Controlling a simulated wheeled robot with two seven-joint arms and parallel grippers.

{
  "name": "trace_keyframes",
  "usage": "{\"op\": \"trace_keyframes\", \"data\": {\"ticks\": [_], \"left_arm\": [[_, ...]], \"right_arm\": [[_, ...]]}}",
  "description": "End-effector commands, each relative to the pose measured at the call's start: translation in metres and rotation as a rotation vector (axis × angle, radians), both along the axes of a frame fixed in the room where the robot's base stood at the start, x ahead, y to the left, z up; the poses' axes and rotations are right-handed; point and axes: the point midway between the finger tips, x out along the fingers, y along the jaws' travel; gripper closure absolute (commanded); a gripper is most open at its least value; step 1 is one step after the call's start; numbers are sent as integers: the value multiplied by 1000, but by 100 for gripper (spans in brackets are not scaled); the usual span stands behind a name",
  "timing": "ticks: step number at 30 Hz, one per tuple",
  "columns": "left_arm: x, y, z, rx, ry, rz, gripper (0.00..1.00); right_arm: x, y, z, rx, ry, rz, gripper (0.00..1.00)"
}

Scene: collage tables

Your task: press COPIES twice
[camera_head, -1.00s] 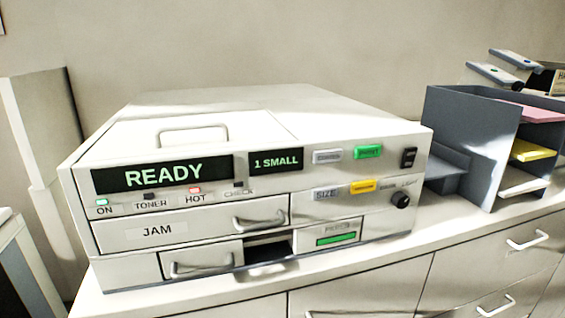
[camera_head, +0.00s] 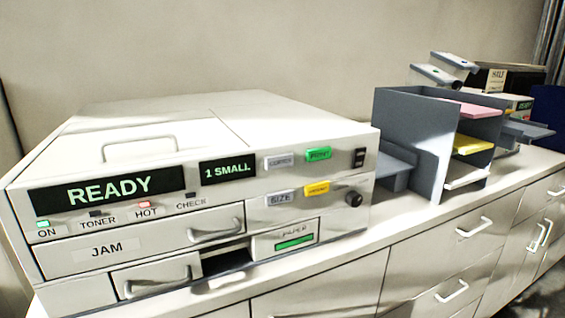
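The white copier (camera_head: 225,120) stands on a long counter at the left of the head view. Its large display (camera_head: 108,190) reads READY and its small display (camera_head: 227,170) reads 1 SMALL. The grey COPIES button (camera_head: 279,161) sits right of the small display; its lettering is faint. The green PRINT button (camera_head: 319,154) is beside it. The grey SIZE button (camera_head: 280,199) and a yellow button (camera_head: 317,189) are below. The ON and HOT lamps are lit; TONER and CHECK look dark. Neither of my grippers is in view.
A dark grey paper sorter (camera_head: 415,135) with pink, yellow and white sheets stands right of the copier. More devices (camera_head: 505,78) stand further right at the back. The white counter (camera_head: 385,222) has drawers with handles and a clear strip along its front edge.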

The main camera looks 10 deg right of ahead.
Motion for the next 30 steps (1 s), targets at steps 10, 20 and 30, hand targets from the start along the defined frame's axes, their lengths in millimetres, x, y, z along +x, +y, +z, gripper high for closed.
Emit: {"op": "trace_keyframes", "data": {"ticks": [10, 20, 30], "left_arm": [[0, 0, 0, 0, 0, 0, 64], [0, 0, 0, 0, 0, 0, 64], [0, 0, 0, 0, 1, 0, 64]], "right_arm": [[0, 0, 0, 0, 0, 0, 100], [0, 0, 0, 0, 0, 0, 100], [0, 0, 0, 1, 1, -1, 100]]}}
